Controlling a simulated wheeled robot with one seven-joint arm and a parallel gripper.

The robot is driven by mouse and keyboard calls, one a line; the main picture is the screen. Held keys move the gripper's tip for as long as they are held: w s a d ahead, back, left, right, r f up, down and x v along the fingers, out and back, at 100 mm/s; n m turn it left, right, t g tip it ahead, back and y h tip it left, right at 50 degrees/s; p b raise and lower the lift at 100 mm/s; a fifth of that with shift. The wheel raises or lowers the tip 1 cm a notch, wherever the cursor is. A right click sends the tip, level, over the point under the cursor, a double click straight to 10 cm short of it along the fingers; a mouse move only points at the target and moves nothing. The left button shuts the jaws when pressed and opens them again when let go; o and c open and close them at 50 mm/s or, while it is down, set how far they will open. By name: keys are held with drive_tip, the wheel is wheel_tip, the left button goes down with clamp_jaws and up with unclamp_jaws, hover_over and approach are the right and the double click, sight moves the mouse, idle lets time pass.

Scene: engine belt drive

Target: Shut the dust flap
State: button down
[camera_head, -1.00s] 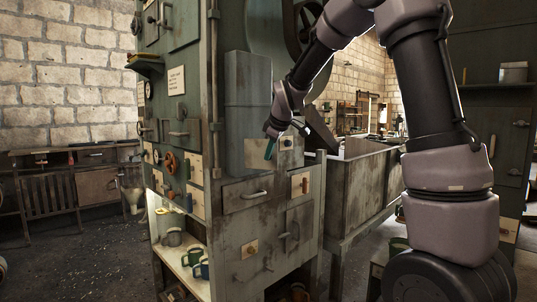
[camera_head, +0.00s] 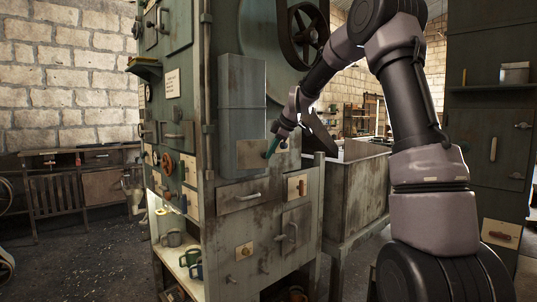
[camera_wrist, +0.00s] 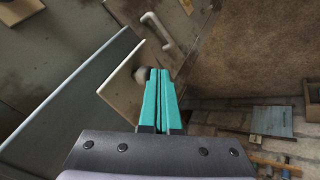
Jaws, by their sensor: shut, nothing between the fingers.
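I cannot tell for sure which part is the dust flap. A tan plate with a round knob (camera_head: 250,154) is on the green machine's front, beside a tall grey box. It also shows in the wrist view as a tilted tan panel (camera_wrist: 121,84), with a pale knob (camera_wrist: 142,76) at its edge. My gripper (camera_head: 269,155) has teal fingers and is in front of this plate. In the wrist view the fingers (camera_wrist: 160,72) are shut and empty, their tips close beside the knob. Whether they touch it is unclear.
The grey box (camera_head: 242,110) stands just left of my gripper. Below are a drawer with a bar handle (camera_head: 247,196) and a small tan latch plate (camera_head: 297,186). A dark slanted panel (camera_head: 322,135) is to the right. A metal bin (camera_head: 355,190) stands beyond. Floor at left is open.

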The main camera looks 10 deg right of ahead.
drive_tip(key=w+n, duration=0.1)
drive_tip(key=w+n+y, duration=0.1)
drive_tip(key=w, duration=0.1)
drive_tip(key=w+g, duration=0.1)
drive_tip(key=w, duration=0.1)
drive_tip(key=shift+d+n, duration=0.3)
drive_tip(key=shift+n, duration=0.1)
drive_tip(key=shift+r, duration=0.1)
